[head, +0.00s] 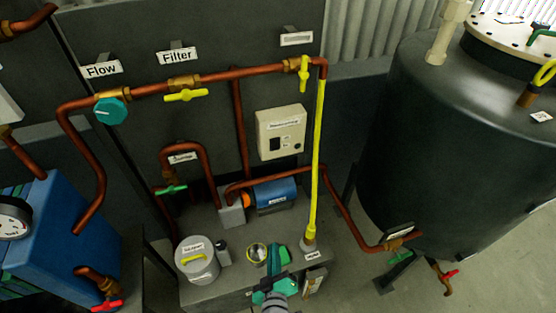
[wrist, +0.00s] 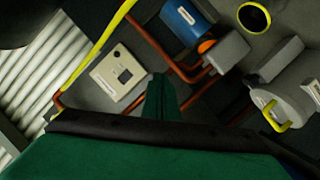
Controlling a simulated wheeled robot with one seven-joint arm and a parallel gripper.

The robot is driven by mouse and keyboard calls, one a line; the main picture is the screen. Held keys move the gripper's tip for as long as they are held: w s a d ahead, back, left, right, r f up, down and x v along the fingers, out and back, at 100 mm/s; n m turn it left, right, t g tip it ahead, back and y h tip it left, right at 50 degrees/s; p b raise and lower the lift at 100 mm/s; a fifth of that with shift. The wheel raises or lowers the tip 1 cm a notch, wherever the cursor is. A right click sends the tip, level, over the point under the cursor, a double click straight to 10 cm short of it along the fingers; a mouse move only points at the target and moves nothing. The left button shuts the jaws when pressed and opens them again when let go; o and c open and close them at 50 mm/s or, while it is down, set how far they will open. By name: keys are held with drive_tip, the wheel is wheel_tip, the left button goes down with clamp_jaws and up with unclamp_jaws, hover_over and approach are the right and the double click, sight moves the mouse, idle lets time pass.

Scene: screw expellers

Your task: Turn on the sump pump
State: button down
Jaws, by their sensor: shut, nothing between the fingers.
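A beige control box (head: 281,132) with a dark switch (head: 275,144) is on the dark panel; its label is too small to read surely. A blue pump (head: 274,194) with an orange end sits below it on the bench. Which of these bears the sump pump's name I cannot read. The box also shows in the wrist view (wrist: 117,76), with its dark switch facing me, and the blue pump is there too (wrist: 186,22). My green gripper (wrist: 160,92) is shut and empty. In the head view it (head: 277,256) is above the bench front, below and apart from the box.
Copper pipes (head: 225,75) with yellow valve handles (head: 185,95) run above the box. A yellow pipe (head: 317,160) stands upright just right of it. A grey lidded pot (head: 197,262) stands on the bench left of my gripper. A large dark tank (head: 430,140) is at right.

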sight(275, 148)
drive_tip(key=w+d+r+n+y, duration=0.2)
drive_tip(key=w+r+n, duration=0.3)
drive_tip(key=w, duration=0.5)
drive_tip(key=w+d+r+n+y, duration=0.3)
drive_tip(key=w+r+n, duration=0.3)
drive_tip(key=w+n, duration=0.2)
drive_tip(key=shift+w+d+t, duration=0.25)
drive_tip(key=shift+w+t, duration=0.05)
drive_tip(key=shift+w, duration=0.95)
drive_tip(key=shift+d, duration=0.15)
drive_tip(key=x, duration=1.3)
drive_tip(key=shift+w+a+f, duration=0.1)
drive_tip(key=shift+a+f, duration=0.05)
drive_tip(key=shift+a, duration=0.15)
drive_tip(key=shift+w, duration=0.2)
drive_tip(key=shift+w+d, duration=0.1)
drive_tip(key=shift+d, duration=0.05)
